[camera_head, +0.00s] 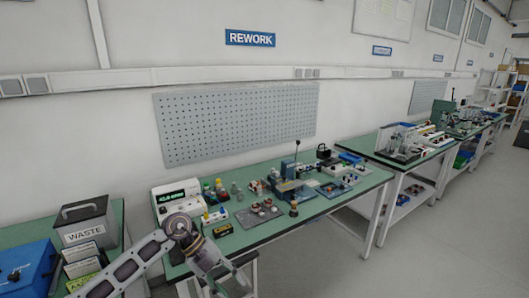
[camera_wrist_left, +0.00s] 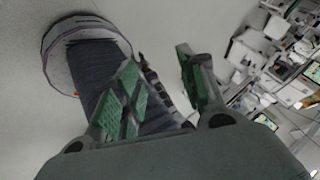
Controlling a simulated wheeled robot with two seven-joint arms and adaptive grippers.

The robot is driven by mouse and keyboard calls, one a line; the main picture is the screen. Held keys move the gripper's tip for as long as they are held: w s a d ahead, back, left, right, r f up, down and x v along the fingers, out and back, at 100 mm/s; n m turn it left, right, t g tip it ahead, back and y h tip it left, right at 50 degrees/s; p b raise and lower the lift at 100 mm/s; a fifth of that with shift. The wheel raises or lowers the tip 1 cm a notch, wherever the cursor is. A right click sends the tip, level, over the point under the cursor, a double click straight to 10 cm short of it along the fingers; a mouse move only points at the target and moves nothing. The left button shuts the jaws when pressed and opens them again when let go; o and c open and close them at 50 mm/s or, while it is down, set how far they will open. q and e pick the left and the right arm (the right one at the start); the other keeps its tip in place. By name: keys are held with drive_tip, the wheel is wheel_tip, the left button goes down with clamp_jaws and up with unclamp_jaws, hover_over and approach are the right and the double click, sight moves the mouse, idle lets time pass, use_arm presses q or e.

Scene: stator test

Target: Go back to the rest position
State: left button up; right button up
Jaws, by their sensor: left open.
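My left arm comes in from the lower left in the head view. Its left gripper (camera_head: 228,284) hangs low in front of the rework bench, pointing down, partly cut off by the bottom edge. In the left wrist view the two green-padded fingers of the left gripper (camera_wrist_left: 158,88) stand apart with nothing between them. My right gripper is in neither view.
The green-topped rework bench (camera_head: 262,233) carries a meter box (camera_head: 177,197), bottles, a blue fixture (camera_head: 292,188) and small parts. A waste bin (camera_head: 83,222) and blue box (camera_head: 27,268) stand at left. Grey floor (camera_head: 420,260) is clear at right.

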use_arm(q)
drive_tip(key=w+f+n+t+h, duration=0.8)
drive_tip(key=w+f+n+t, duration=0.2)
drive_tip(key=f, duration=0.2)
drive_tip(key=s+a+f+n+t+y, duration=0.2)
drive_tip(key=a+f+n+y, duration=0.35)
drive_tip(key=f, duration=0.65)
drive_tip(key=s+a+f+n+t+y, duration=0.35)
drive_tip(key=a+f+n, duration=0.3)
drive_tip(key=f, duration=0.65)
drive_tip(key=s+a+f+n+g+y, duration=0.2)
drive_tip(key=s+a+f+g+y, duration=0.15)
drive_tip(key=s+f, duration=0.6)
drive_tip(key=s+a+f+n+g+y, duration=0.2)
drive_tip(key=s+a+f, duration=0.2)
drive_tip(key=s+f, duration=0.6)
drive_tip(key=s+f+n+g, duration=0.1)
drive_tip(key=s+f+g, duration=0.2)
drive_tip(key=s, duration=1)
drive_tip(key=s+f+g+y, duration=0.1)
drive_tip(key=s+f+g, duration=0.2)
drive_tip(key=s, duration=1.1)
drive_tip(key=shift+f+n, duration=0.4)
drive_tip(key=shift+f, duration=0.25)
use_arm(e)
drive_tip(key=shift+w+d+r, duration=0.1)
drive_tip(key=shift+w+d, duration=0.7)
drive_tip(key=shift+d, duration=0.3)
